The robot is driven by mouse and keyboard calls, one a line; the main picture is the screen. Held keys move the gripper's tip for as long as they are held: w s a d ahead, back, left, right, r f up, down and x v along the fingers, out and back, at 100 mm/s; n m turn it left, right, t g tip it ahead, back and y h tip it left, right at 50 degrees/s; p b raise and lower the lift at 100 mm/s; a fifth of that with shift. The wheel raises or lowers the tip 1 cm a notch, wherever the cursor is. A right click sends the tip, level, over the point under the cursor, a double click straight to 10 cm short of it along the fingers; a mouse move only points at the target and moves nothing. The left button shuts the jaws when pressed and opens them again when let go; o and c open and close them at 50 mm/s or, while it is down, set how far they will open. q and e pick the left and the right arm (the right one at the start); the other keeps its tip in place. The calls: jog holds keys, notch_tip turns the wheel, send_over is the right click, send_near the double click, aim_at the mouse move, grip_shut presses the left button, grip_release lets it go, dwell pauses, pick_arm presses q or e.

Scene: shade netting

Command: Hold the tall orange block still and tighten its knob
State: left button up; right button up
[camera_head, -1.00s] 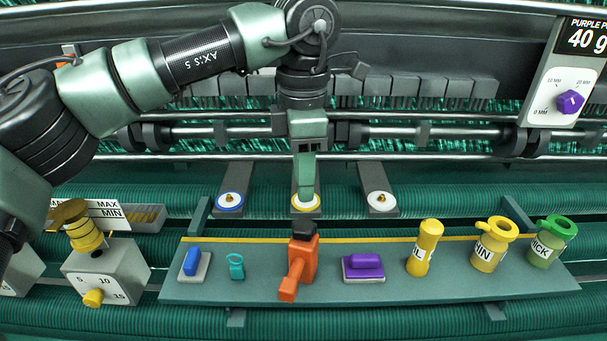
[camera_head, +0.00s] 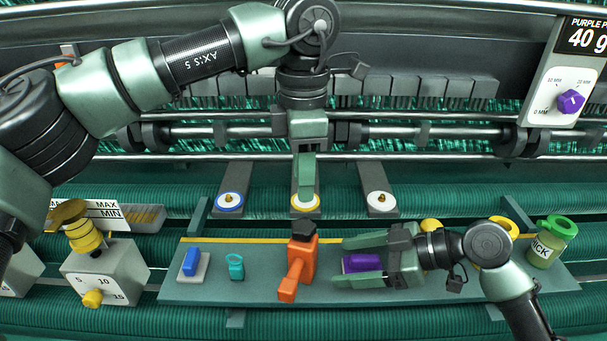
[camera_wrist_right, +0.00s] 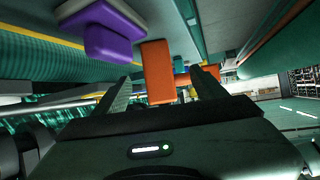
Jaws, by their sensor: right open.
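The tall orange block (camera_head: 301,262) stands upright near the middle of the teal tray. A black faceted knob (camera_head: 304,229) sits on its top, and an orange bar sticks out toward the front. My right gripper (camera_head: 341,261) is open, pointing left at the block from the right, with its fingers above and around the purple block. In the right wrist view the orange block (camera_wrist_right: 158,70) shows between the open fingers, apart from them. My left gripper (camera_head: 305,190) points down at the yellow-rimmed disc behind the tray; its fingers are edge-on, so their gap is hidden.
Yellow containers are partly behind my right arm. A grey dial box (camera_head: 120,272) stands left of the tray.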

aim_at(315, 262)
jog(key=shift+w+r, duration=0.15)
jog(key=shift+a, duration=0.2)
jog(key=shift+w+x, duration=0.2)
jog(key=shift+x, duration=4.5)
jog(key=shift+d, duration=0.15)
grip_shut()
